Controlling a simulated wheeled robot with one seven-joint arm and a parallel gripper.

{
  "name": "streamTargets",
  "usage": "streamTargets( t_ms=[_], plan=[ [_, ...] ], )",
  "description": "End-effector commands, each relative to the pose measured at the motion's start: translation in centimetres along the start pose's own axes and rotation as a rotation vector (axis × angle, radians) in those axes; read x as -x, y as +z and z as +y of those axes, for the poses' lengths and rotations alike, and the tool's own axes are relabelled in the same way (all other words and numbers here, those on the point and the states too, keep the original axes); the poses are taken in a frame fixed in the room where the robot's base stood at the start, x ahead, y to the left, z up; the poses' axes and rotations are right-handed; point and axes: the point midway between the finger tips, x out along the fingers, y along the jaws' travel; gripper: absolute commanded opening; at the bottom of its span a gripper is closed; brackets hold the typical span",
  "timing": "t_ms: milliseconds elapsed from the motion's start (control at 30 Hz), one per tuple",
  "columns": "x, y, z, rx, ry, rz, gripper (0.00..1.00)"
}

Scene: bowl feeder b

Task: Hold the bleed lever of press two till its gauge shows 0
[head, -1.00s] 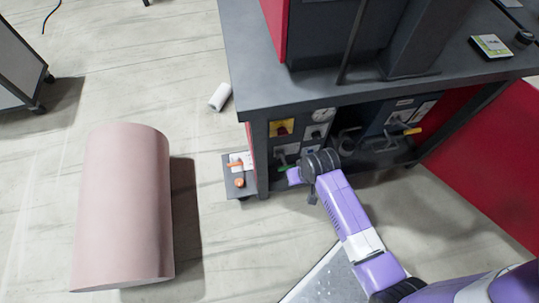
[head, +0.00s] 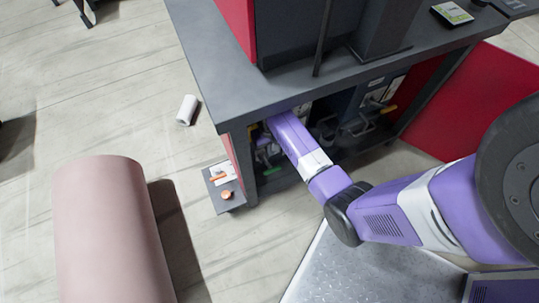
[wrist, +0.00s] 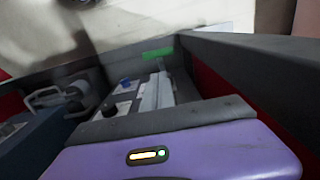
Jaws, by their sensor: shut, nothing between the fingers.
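My gripper (wrist: 165,118) shows in the wrist view as a purple body with a dark front edge, shut and empty. In the head view its end is hidden under the bench top, in front of the equipment. A green lever handle (wrist: 157,54) lies beyond my gripper in the wrist view; whether they touch I cannot tell. A yellow-handled lever (head: 388,109) sits on the blue unit to the right. No gauge can be read, and I cannot make out the press numbers.
The dark bench (head: 215,85) overhangs my forearm. A low grey stand (head: 232,203) with orange items is by its left leg. Blue and black knobs (wrist: 124,82) show near the green handle. A pink cylinder (head: 105,230) and a white roll (head: 187,109) lie on open floor at left.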

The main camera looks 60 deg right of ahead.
Motion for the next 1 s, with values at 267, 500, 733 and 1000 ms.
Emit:
streamTargets(
  t_ms=[267, 500, 733, 1000],
  plan=[
    [-4.4, 0.1, 0.0, 0.000, 0.000, -0.003, 0.00],
    [-8.2, 0.1, 0.0, 0.000, 0.000, -0.001, 0.00],
    [-9.7, 0.0, 0.0, 0.000, 0.000, 0.000, 0.00],
    [-9.7, 0.0, 0.0, 0.000, 0.000, 0.001, 0.00]
  ],
)
